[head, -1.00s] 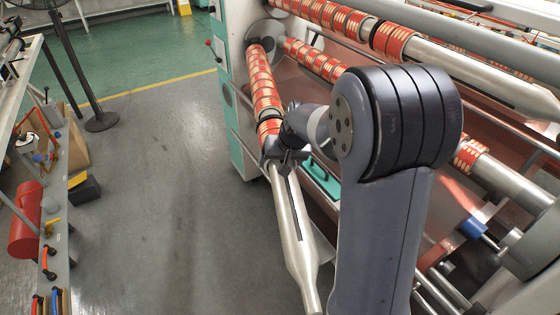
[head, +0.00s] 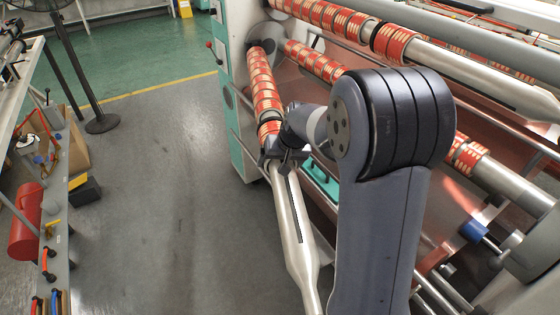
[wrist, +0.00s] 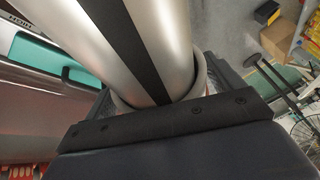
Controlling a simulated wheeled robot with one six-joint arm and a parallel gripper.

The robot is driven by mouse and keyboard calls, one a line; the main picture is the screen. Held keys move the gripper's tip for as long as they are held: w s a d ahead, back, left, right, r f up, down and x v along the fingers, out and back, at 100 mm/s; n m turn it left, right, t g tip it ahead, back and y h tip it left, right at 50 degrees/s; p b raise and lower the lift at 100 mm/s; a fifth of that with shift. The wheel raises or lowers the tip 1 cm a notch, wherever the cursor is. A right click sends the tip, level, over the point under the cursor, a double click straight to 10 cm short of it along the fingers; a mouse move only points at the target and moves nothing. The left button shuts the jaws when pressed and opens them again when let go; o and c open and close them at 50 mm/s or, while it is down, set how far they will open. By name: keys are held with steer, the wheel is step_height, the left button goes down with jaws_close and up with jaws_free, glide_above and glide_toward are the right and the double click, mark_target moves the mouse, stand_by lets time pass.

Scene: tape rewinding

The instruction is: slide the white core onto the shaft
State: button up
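The shaft (head: 292,220) is a bare metal bar with a dark slot, running from the near end back to a row of red rolls. In the wrist view the shaft (wrist: 180,45) passes between the fingers with a black stripe along it. A pale ring, the white core (wrist: 201,80), sits around the shaft there; only its rim shows, the rest hidden behind my gripper. My gripper (head: 284,157) is at the shaft just before the nearest red roll. Its textured fingers (wrist: 158,92) lie on both sides of the core and appear shut on it.
Red rolls (head: 264,90) fill the far part of the shaft, up to the machine's side frame (head: 237,100). More roll-loaded bars (head: 325,65) run at the right. A workbench with tools and a red cylinder (head: 25,220) stands at the left. The grey floor between is clear.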

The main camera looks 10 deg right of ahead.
steer(key=shift+o, duration=1.1)
steer(key=shift+r, duration=0.1)
steer(key=b+v, duration=0.1)
steer(key=v, duration=0.9)
steer(key=shift+s+d+r, duration=0.1)
steer(key=shift+s+r, duration=0.1)
steer(key=shift+r, duration=0.05)
steer(key=shift+c, duration=0.2)
